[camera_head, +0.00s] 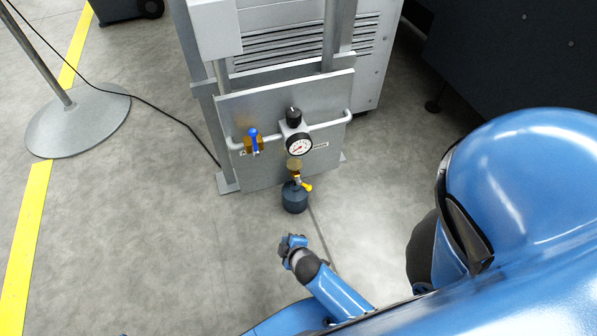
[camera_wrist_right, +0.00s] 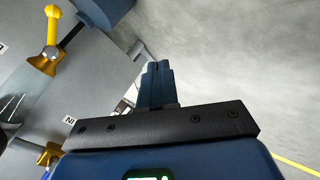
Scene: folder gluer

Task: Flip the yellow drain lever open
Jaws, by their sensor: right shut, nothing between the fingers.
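The yellow drain lever (camera_head: 307,186) is on a brass valve (camera_head: 295,173) below the round gauge, just above a dark blue cylinder (camera_head: 295,198). In the right wrist view the yellow lever (camera_wrist_right: 53,24) is at the upper left, sticking out from its brass fitting (camera_wrist_right: 44,62). My right gripper (camera_head: 292,240) is in front of and below the lever in the head view, apart from it. In the right wrist view its blue fingers (camera_wrist_right: 158,72) are together with nothing between them. My left gripper does not show in either view.
A grey panel (camera_head: 240,112) carries the gauge (camera_head: 299,145), a black knob (camera_head: 293,115), white pipe and a blue-handled valve (camera_head: 254,140). A round stand base (camera_head: 75,125) and a black cable lie left. The floor in front of the panel is clear.

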